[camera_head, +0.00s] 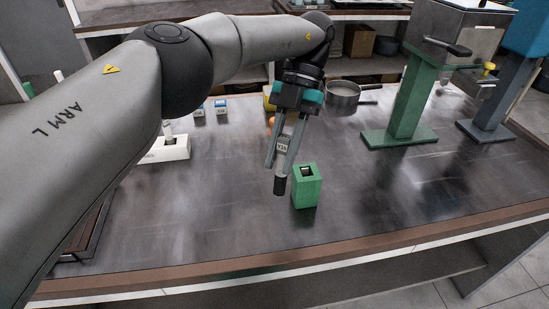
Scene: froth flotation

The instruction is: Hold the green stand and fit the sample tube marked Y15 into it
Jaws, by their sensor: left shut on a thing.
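The green stand (306,190) is a small upright block on the table with a dark square opening in its top. My left gripper (280,158) is shut on a sample tube (280,186) with a dark lower end and a pale label, which looks like Y15 but is small. The tube hangs near upright, its lower end just left of the stand and apart from the opening as far as I can tell. Nothing holds the stand. My right gripper is not in view.
A white holder (172,150) with a tube stands at left, partly behind my left arm. Small labelled blocks (220,106) and a metal pan (343,97) lie farther back. A tall green machine stand (408,100) is at right. The table's front right is clear.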

